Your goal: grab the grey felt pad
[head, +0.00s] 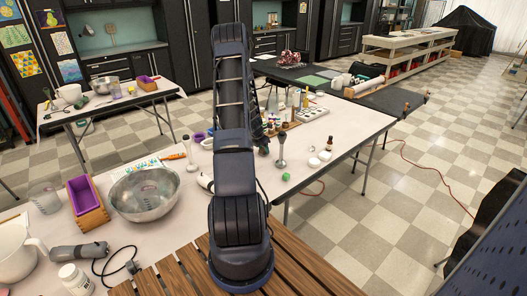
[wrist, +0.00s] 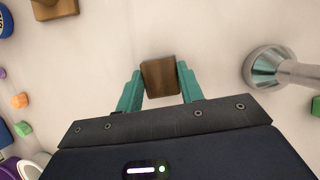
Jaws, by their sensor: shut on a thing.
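In the wrist view, my gripper (wrist: 160,84) has its two teal fingers on either side of a small brown block (wrist: 160,73) and is shut on it. The block looks square and wood-like, with its far end sticking out past the fingertips. The pale tabletop (wrist: 110,35) lies behind it; I cannot tell whether the block touches it. I cannot make out a grey felt pad in either view. In the head view my own arm hides the gripper and part of the table.
Another brown block (wrist: 55,8) is at upper left. In the head view, a steel bowl (head: 145,193) and purple-lined wooden box (head: 86,201) stand at left.

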